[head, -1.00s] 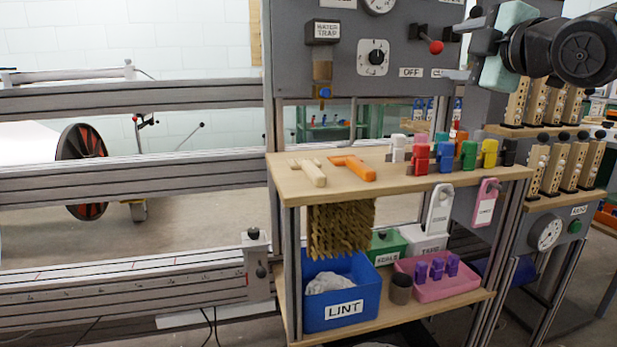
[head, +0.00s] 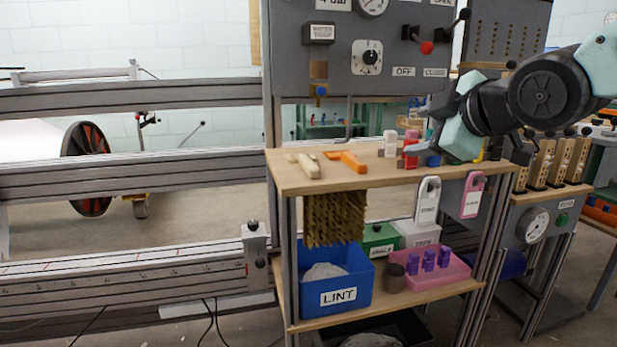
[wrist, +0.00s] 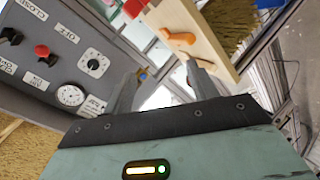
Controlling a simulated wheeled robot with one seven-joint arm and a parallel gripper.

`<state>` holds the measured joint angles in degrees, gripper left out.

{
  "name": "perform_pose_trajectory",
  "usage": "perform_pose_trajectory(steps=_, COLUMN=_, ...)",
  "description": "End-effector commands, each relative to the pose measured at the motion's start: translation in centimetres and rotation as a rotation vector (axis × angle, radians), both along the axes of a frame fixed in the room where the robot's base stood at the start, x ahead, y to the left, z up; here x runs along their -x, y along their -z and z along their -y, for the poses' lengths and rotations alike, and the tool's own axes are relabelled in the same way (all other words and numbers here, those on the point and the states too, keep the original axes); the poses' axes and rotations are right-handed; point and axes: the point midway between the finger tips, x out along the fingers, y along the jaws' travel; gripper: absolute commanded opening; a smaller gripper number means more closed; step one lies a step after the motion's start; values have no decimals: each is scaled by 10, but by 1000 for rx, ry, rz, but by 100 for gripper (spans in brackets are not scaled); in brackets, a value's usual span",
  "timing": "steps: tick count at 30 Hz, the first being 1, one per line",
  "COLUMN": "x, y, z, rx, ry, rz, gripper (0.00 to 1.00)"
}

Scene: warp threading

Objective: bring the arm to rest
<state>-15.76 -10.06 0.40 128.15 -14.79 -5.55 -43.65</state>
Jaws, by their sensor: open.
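My gripper (head: 414,130) is in the right half of the head view, in front of the upper shelf's right end and below the panel. In the wrist view its two grey fingers (wrist: 163,70) stand apart with nothing between them. My arm reaches in from the right edge and hides part of the clip row and of the wooden rack. Whether the fingers touch any clip cannot be told from the head view.
The wooden shelf (head: 290,178) holds orange (head: 347,161) and cream tools and coloured clips. The grey control panel (head: 335,60) rises behind it. A blue LINT bin (head: 340,292) and pink tray (head: 455,272) stand below. Loom rails (head: 130,95) run left.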

Motion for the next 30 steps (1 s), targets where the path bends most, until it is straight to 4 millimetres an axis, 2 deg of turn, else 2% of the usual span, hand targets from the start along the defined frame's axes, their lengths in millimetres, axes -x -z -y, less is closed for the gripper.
perform_pose_trajectory(steps=5, x=48, y=75, z=-33, rx=-94, ry=50, rz=-311, gripper=58)
perform_pose_trajectory(steps=9, x=115, y=143, z=-53, rx=-145, ry=155, rz=-632, gripper=58)
perform_pose_trajectory(steps=12, x=163, y=179, z=-58, rx=-148, ry=247, rz=-819, gripper=58)
perform_pose_trajectory(steps=18, x=246, y=222, z=-53, rx=-103, ry=433, rz=-1094, gripper=58)
perform_pose_trajectory(steps=22, x=294, y=237, z=-43, rx=-52, ry=558, rz=-1225, gripper=58)
perform_pose_trajectory(steps=24, x=288, y=211, z=-45, rx=-63, ry=549, rz=-1212, gripper=58)
perform_pose_trajectory(steps=30, x=287, y=169, z=-45, rx=-65, ry=546, rz=-1209, gripper=58)
